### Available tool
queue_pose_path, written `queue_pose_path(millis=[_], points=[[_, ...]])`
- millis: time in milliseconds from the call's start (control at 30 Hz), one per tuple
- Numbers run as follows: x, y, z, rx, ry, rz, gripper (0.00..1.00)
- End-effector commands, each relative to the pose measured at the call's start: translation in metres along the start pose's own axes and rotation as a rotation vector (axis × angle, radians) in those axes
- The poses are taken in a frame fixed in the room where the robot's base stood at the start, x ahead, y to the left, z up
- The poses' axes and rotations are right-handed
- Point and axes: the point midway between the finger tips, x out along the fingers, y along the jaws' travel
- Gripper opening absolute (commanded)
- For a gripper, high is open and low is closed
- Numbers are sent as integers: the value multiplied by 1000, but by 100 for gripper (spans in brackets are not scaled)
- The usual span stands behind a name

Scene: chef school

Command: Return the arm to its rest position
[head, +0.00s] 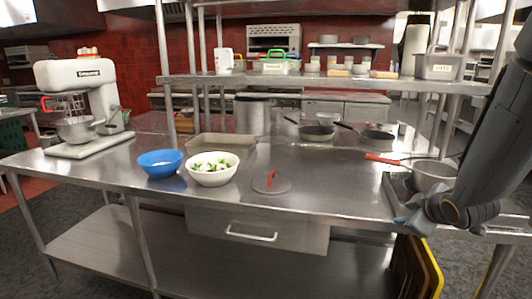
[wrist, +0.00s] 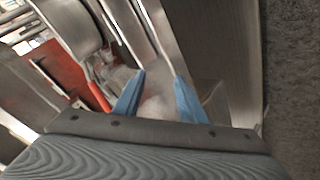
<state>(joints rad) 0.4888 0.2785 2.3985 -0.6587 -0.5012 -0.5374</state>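My arm reaches in from the right side of the head view, its dark grey links slanting down to the counter's right front edge. My gripper (head: 408,222) is low there, in front of a metal pan (head: 432,174). In the wrist view the two blue fingers of my gripper (wrist: 159,76) stand apart, with nothing clearly held between them. A pale blurred patch shows behind the gap; I cannot tell what it is.
The steel counter (head: 330,185) holds a blue bowl (head: 160,163), a white bowl of food (head: 212,177), a round lid (head: 271,183) and a stand mixer (head: 84,105). An overhead shelf (head: 300,80) spans the back. Cutting boards (head: 432,268) stand below my gripper.

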Motion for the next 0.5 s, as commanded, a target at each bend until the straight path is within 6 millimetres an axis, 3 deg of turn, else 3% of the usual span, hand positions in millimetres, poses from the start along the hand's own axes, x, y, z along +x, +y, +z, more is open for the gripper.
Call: queue_pose_path(millis=[167, 300, 400, 500], points=[[-29, -84, -12, 283, -253, -157, 37], [-72, -159, -16, 496, -468, -278, 37], [-105, -202, -20, 610, -599, -347, 37], [-131, -231, -22, 681, -693, -394, 37]])
